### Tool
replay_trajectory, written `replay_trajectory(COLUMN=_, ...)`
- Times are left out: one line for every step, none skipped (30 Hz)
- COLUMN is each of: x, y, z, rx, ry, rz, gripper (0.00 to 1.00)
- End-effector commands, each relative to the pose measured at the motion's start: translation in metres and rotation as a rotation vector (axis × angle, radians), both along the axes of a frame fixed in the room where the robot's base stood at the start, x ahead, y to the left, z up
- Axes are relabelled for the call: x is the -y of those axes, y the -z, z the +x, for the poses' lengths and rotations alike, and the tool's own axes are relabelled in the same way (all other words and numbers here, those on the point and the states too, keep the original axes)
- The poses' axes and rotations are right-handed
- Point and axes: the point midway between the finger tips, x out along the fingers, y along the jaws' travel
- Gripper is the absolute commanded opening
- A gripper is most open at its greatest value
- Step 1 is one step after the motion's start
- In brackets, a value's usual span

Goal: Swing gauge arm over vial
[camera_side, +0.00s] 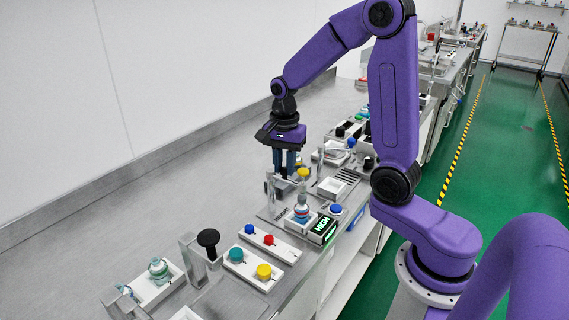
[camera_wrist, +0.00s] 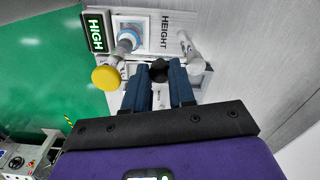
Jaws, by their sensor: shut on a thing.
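My gripper (camera_side: 285,172) points down behind the vial in the side view. In the wrist view my gripper (camera_wrist: 158,78) is shut on a black knob (camera_wrist: 159,70), which appears to belong to the gauge arm. The arm itself is mostly hidden by my fingers. The knob is beside the vial, not above it.
A green HIGH display (camera_side: 322,227) sits beside the vial; it also shows in the wrist view (camera_wrist: 97,31). A metal post (camera_wrist: 186,43) stands right of the fingers. Button panels (camera_side: 262,258) and another station with a black knob (camera_side: 208,238) are nearer. The bench's left side is clear.

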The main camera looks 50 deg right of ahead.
Motion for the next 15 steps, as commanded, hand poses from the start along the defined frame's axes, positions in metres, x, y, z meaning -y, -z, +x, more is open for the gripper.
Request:
replay_trajectory(x=0.000, y=-0.001, z=0.001, rx=0.005, ry=0.003, rz=0.000, gripper=0.34)
replay_trajectory(x=0.000, y=-0.001, z=0.001, rx=0.004, ry=0.003, rz=0.001, gripper=0.35)
replay_trajectory(x=0.000, y=-0.001, z=0.001, rx=0.004, ry=0.003, rz=0.001, gripper=0.35)
replay_trajectory(x=0.000, y=-0.001, z=0.001, rx=0.004, ry=0.002, rz=0.001, gripper=0.35)
replay_trajectory(x=0.000, y=-0.001, z=0.001, rx=0.003, ry=0.002, rz=0.001, gripper=0.35)
replay_trajectory(x=0.000, y=-0.001, z=0.001, rx=0.003, ry=0.002, rz=0.001, gripper=0.35)
replay_trajectory(x=0.000, y=-0.001, z=0.001, rx=0.003, ry=0.001, rz=0.001, gripper=0.35)
replay_trajectory(x=0.000, y=0.000, z=0.001, rx=0.002, ry=0.001, rz=0.000, gripper=0.35)
replay_trajectory(x=0.000, y=-0.001, z=0.001, rx=0.002, ry=0.001, rz=0.000, gripper=0.35)
replay_trajectory(x=0.000, y=-0.001, z=0.001, rx=0.002, ry=0.001, rz=0.000, gripper=0.35)
replay_trajectory(x=0.000, y=-0.001, z=0.001, rx=0.002, ry=0.000, rz=0.000, gripper=0.35)
replay_trajectory(x=0.000, y=-0.003, z=0.001, rx=0.003, ry=0.000, rz=0.001, gripper=0.35)
replay_trajectory(x=0.000, y=-0.005, z=0.001, rx=0.003, ry=0.000, rz=0.001, gripper=0.35)
replay_trajectory(x=0.000, y=-0.007, z=0.001, rx=0.003, ry=0.000, rz=0.001, gripper=0.35)
replay_trajectory(x=0.000, y=-0.012, z=0.001, rx=0.005, ry=0.001, rz=0.000, gripper=0.35)
